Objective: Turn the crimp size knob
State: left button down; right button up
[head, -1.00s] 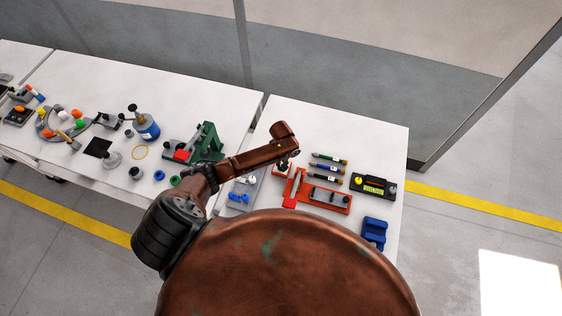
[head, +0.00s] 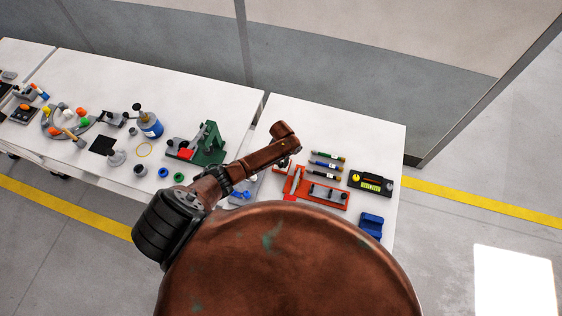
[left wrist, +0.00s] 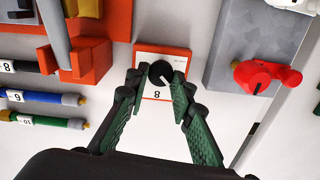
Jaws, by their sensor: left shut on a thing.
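The crimp size knob (left wrist: 160,73) is small, round and black with a pale pointer mark. It sits on a white plate with an orange border (left wrist: 176,51), which carries a printed 8. My left gripper (left wrist: 157,82) reaches over the plate in the left wrist view, its green ridged fingers on either side of the knob and shut on it. In the head view my left arm (head: 258,160) stretches over the right table, and its gripper is mostly hidden under the arm's end. The knob cannot be made out there. My right gripper is not in view.
Beside the knob plate is an orange crimp fixture (left wrist: 105,14), with several numbered pens, one blue (left wrist: 44,97), to the left. A grey block with a red knob (left wrist: 262,76) stands at the right. The head view shows a level-like black device (head: 371,182) and blue block (head: 371,224).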

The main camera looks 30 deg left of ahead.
pick_arm(q)
jog(key=shift+w, duration=0.1)
jog(key=c, duration=1.7)
grip_release()
notch_tip(320, 180, up, 12)
jog(key=shift+r, duration=0.1)
